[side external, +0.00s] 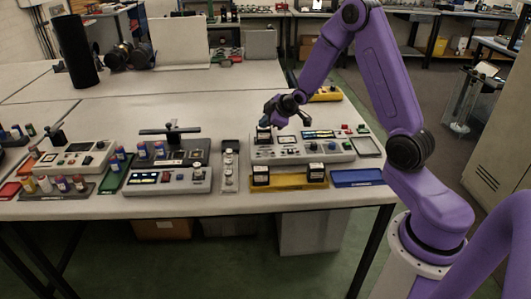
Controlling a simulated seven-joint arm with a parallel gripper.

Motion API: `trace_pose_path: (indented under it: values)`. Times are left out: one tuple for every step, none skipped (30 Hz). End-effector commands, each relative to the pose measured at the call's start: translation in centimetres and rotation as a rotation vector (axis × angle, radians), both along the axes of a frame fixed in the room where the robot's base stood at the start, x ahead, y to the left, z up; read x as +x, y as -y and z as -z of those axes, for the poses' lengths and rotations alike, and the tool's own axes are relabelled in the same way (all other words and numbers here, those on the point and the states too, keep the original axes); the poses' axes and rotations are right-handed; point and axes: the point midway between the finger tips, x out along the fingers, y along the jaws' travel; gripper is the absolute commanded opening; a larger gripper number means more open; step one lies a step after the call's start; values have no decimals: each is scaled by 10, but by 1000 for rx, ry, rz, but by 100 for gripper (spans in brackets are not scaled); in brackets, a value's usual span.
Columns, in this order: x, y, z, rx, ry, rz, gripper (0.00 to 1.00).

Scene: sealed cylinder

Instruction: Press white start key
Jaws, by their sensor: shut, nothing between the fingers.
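My gripper (281,119) is dark and shut, with nothing visible in it. It is low over the back left part of a light grey control panel (300,150), close to a small black block with a white top (264,132). I cannot tell whether it touches the block or the panel. A white start key is too small to make out for certain, and the gripper may hide part of the panel.
A yellow tray (290,184) with two black blocks and a blue tray (357,177) lie at the front edge. A second panel (168,185) and a narrow grey strip (229,165) stand left. A black cylinder (76,52) stands at the back left.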

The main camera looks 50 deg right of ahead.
Motion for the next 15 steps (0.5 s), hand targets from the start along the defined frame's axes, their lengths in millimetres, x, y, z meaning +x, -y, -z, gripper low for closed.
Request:
trace_pose_path:
  values:
    - [1, 6, 2, -3, 6, 7, 0]
    - [2, 8, 2, -4, 10, 8, 0]
    - [2, 10, 3, -7, 13, 9, 0]
    - [3, 11, 3, -8, 16, 10, 0]
    - [3, 12, 3, -8, 17, 11, 0]
    - [3, 13, 3, -9, 19, 11, 0]
    - [3, 13, 3, -9, 19, 11, 0]
    - [3, 13, 3, -9, 19, 11, 0]
    - [3, 13, 3, -9, 19, 11, 0]
    - [3, 13, 3, -9, 19, 11, 0]
    - [3, 13, 3, -9, 19, 11, 0]
    - [3, 12, 3, -9, 19, 11, 0]
    - [3, 12, 3, -9, 18, 11, 0]
    - [3, 12, 3, -9, 18, 11, 0]
    - [3, 12, 3, -8, 18, 11, 0]
